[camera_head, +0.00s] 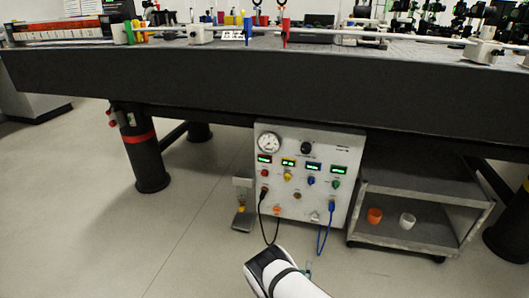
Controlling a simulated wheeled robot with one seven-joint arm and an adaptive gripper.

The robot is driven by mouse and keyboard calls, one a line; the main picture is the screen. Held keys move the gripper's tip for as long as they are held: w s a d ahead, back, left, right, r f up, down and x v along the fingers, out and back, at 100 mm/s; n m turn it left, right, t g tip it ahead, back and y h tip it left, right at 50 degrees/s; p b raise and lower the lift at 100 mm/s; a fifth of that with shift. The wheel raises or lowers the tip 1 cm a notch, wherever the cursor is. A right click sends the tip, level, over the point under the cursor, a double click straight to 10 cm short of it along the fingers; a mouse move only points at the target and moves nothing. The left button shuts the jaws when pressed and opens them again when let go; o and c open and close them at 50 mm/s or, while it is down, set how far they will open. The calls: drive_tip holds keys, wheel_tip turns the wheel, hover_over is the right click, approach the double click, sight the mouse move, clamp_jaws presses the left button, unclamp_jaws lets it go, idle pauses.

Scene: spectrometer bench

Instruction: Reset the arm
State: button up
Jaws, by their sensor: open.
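A white and black part of my own arm (285,280) reaches in from the bottom edge, right of centre, over the floor. My gripper's fingers cannot be made out, and nothing is seen held. The arm part shows in front of the floor, below the control panel (345,190) in the picture.
A large dark optical table (250,85) spans the view, with optics and coloured posts on top. Black and blue cables (325,235) hang from the panel. A grey cart (395,190) at right holds an orange cup (374,215) and a white cup (407,220). Floor at left is clear.

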drive_tip(key=w+a+r+m+g+y, duration=0.1)
drive_tip(key=w+a+r+m+g, duration=0.15)
drive_tip(key=w+r, duration=0.4)
drive_tip(key=w+a+r+m+g, duration=0.2)
drive_tip(key=w+r+m+g, duration=0.15)
drive_tip(key=w+r, duration=0.35)
drive_tip(key=s+a+r+m+g+y, duration=0.1)
drive_tip(key=s+r+m+y, duration=0.1)
drive_tip(key=r, duration=0.9)
drive_tip(key=s+a+r+m+g+y, duration=0.1)
drive_tip(key=r+m+g+y, duration=0.1)
drive_tip(key=r, duration=0.8)
drive_tip(key=s+d+r+m+g+y+p, duration=0.1)
drive_tip(key=s+d+r+g+y, duration=0.2)
drive_tip(key=s+r, duration=1.65)
drive_tip(key=s+d+r+m+g+h, duration=0.2)
drive_tip(key=s+d, duration=0.2)
drive_tip(key=s, duration=1.2)
drive_tip(key=s+d+r+m+g+h, duration=0.1)
drive_tip(key=s+d+g, duration=0.2)
drive_tip(key=s, duration=1.3)
wheel_tip(320, 180, up, 40)
drive_tip(key=t+p, duration=0.4)
drive_tip(key=p, duration=3.4)
drive_tip(key=shift+s+d+f, duration=0.15)
drive_tip(key=shift+d, duration=0.05)
